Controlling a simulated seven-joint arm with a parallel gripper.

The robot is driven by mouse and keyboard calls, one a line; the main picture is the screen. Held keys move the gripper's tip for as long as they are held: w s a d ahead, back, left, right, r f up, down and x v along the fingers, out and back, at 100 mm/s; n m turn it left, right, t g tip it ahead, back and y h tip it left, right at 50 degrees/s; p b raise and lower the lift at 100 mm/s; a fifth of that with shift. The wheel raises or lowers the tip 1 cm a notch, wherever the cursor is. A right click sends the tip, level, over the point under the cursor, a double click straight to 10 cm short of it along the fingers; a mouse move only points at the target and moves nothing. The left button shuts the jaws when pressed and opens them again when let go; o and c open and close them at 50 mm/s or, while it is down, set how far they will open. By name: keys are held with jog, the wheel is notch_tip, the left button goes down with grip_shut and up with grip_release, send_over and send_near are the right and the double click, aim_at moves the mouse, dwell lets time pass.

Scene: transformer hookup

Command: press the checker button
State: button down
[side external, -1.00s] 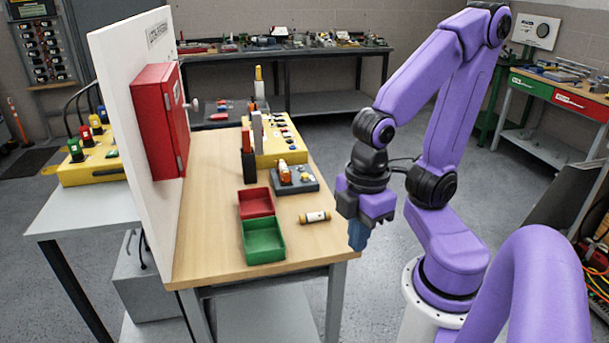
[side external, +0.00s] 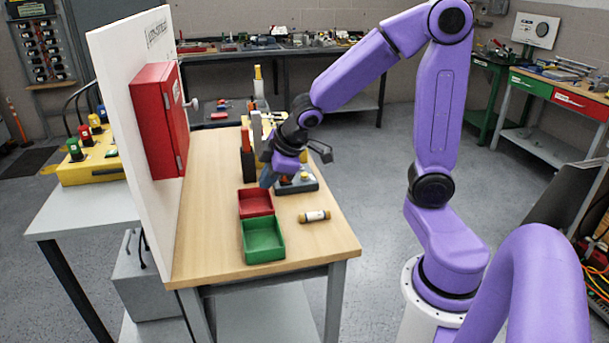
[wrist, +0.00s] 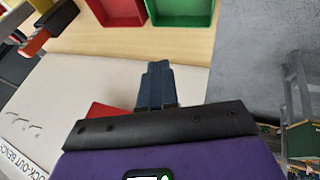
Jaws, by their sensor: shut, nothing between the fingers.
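The checker seems to be the dark grey block (side external: 309,185) on the wooden bench, with a small yellowish spot on top that may be its button (side external: 304,176). My gripper partly hides it in the side view. My gripper (side external: 265,182) is shut and empty, with blue fingers tilted down toward the left. In the side view it is above the bench, in front of the checker and near the red bin. In the wrist view the closed fingers (wrist: 157,82) point toward the bins, and I cannot make out the checker there.
A red bin (side external: 256,203) and a green bin (side external: 263,240) sit on the bench. A white panel with a red cabinet (side external: 158,120) stands along the left. The bench's front right is clear.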

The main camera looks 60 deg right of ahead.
jog(key=w+d+t, duration=0.1)
jog(key=w+d, duration=0.5)
jog(key=d, duration=0.1)
jog(key=m+t, duration=0.1)
jog(key=t, duration=0.1)
send_over(307, 175)
notch_tip(307, 175, down, 4)
jog(key=f, duration=0.1)
jog(key=shift+r, duration=0.25)
jog(key=shift+f, duration=0.1)
jog(key=shift+f, duration=4.35)
jog(key=shift+f, duration=0.1)
jog(key=shift+f, duration=0.3)
